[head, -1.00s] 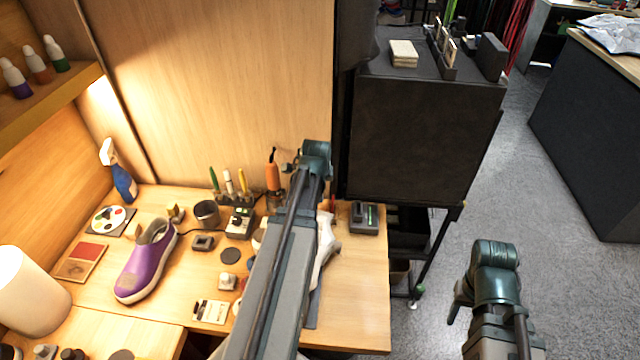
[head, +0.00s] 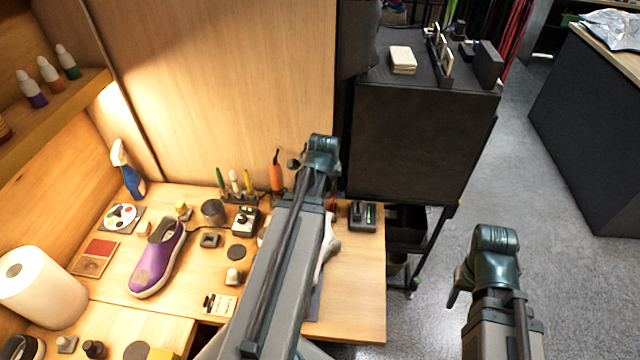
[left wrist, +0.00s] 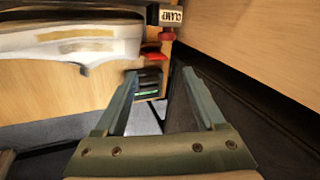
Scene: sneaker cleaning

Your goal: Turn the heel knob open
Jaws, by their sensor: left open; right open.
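A small red knob (left wrist: 167,36) sits under a white label reading CLAMP (left wrist: 171,15) at the top of the left wrist view; I cannot tell whether it is the heel knob. Another red part (left wrist: 152,57) lies just below and left of it. A white shoe (head: 331,245) is mostly hidden behind my left arm in the head view; a pale shape (left wrist: 70,42), likely this shoe, fills the upper left of the wrist view. My left gripper (left wrist: 160,75) is open and empty, apart from the knob. My right gripper (head: 457,288) hangs over the floor, away from the table.
A purple sneaker (head: 158,257) stands on the wooden table (head: 358,308). A spray bottle (head: 128,172), a paper roll (head: 42,287), a cup (head: 213,212) and upright tools (head: 277,172) stand around it. A black cabinet (head: 425,140) stands right of the table.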

